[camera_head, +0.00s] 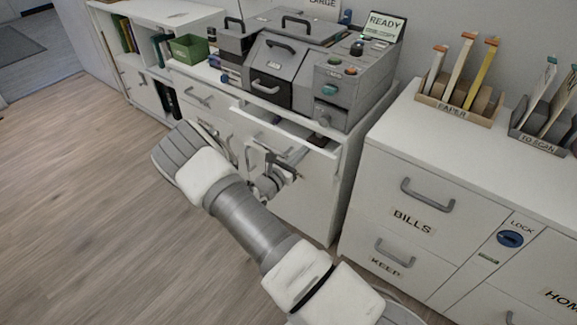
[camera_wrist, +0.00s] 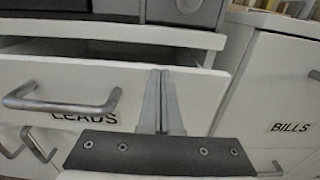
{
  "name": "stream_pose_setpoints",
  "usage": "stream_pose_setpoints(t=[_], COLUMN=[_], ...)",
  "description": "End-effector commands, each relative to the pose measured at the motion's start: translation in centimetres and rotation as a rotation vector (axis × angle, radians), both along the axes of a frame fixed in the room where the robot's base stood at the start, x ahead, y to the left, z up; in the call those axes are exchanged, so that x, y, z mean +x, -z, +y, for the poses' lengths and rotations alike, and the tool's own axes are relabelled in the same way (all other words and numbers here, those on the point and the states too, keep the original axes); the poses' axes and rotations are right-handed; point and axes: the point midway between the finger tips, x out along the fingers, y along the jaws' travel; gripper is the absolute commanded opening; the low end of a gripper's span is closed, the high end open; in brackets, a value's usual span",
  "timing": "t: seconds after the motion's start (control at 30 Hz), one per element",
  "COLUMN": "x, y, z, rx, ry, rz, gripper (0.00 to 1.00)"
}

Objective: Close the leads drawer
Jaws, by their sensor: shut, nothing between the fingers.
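The leads drawer (camera_wrist: 205,92) is open in the wrist view, with a dark gap under the desk top. Its white front has a grey bar handle (camera_wrist: 62,105) and a LEADS label (camera_wrist: 85,118), partly behind the handle. In the head view the drawer (camera_head: 285,128) sticks out below the grey machine. My gripper (camera_wrist: 160,72) is shut and empty, its fingertips in front of the drawer front, right of the handle and label. I cannot tell whether they touch it. In the head view my gripper (camera_head: 292,165) is at the drawer front, partly hiding it.
A grey machine (camera_head: 330,85) stands on the desk above the drawer. Right of it is a white cabinet with a BILLS drawer (camera_head: 411,222) and handle. A green bin (camera_head: 188,49) is at the left. Open wooden floor (camera_head: 80,190) lies in front.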

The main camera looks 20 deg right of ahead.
Motion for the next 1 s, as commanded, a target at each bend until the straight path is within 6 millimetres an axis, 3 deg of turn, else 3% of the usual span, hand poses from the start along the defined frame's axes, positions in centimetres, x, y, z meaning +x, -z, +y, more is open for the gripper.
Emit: stream_pose_setpoints(t=[0.1,0.33,1.0], x=[1.4,3.1,4.0], y=[0.1,0.0,-0.2], z=[-2.0,-4.3,-5.4], rx=[-0.001,0.001,-0.002], ry=[0.002,0.001,-0.002], rz=[-0.001,-0.001,-0.001], gripper=[0.00,0.00,0.00])
